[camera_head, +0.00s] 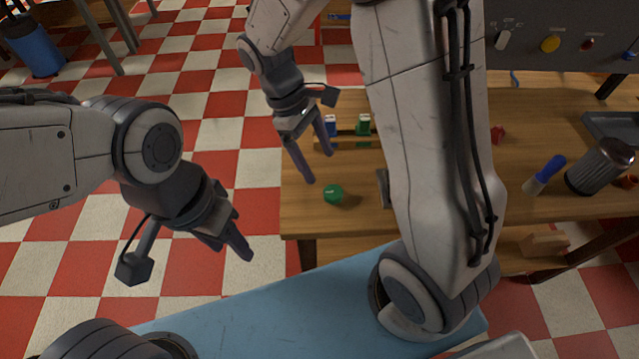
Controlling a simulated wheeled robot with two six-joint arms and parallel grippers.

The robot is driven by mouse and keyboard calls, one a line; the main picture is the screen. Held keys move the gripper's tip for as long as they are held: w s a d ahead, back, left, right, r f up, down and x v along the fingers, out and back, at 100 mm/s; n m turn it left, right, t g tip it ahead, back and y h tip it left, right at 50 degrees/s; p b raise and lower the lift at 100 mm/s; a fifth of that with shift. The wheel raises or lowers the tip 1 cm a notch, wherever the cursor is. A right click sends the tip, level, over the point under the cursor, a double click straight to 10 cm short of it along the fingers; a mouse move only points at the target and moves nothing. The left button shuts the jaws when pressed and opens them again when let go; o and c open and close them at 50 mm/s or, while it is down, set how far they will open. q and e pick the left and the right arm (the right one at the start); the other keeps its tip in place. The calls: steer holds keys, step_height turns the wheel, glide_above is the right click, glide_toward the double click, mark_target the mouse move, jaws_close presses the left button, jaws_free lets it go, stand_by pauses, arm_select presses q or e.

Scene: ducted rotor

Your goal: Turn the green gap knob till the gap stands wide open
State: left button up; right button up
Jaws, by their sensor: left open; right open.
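A green faceted knob-like piece (333,193) shows at the left front of the wooden table (300,215); I cannot tell whether it is fixed or loose. My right gripper (318,167) is open above the table, its fingers pointing down, with the green piece just below and to the right of the fingertips in the picture. They look apart from it. My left gripper (233,249) is open and empty, left of the table over the checkered floor. No gap can be made out; my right arm hides the middle of the table.
Blue and green (363,125) items sit in a wooden rack behind my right gripper. A blue-handled brush (546,172) and a ribbed dark cylinder (600,166) lie at right.

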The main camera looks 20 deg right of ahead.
mark_target(334, 191)
steer(key=x, duration=0.8)
steer(key=shift+d+f, duration=0.3)
